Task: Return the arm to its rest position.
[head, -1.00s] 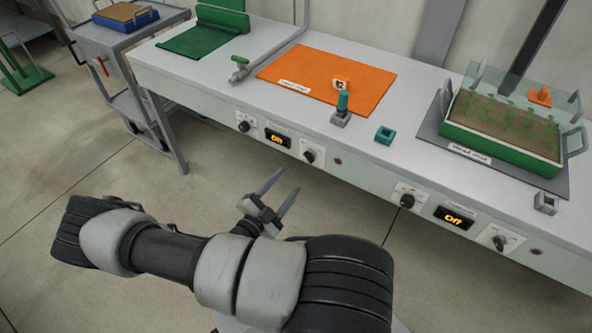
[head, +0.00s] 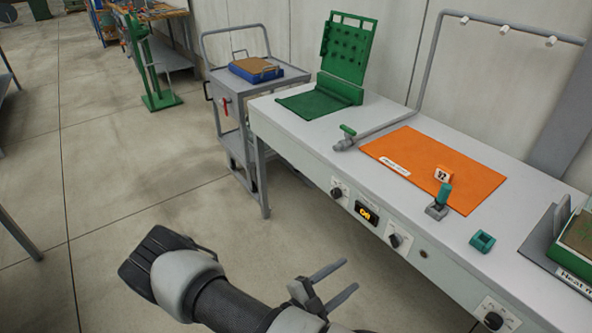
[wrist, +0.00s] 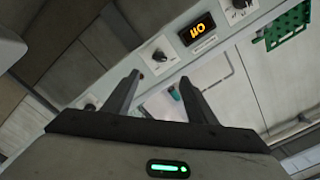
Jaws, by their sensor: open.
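My gripper (head: 345,282) is open and empty at the bottom of the head view, in front of the bench's front panel and apart from it. Its two fingers point up and to the right. In the wrist view, the fingers of my gripper (wrist: 158,95) stand apart with nothing between them, and the bench front with knobs and a lit display (wrist: 197,28) lies beyond. My arm is folded low over the floor.
A grey cart (head: 240,95) stands at left. Floor left is open.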

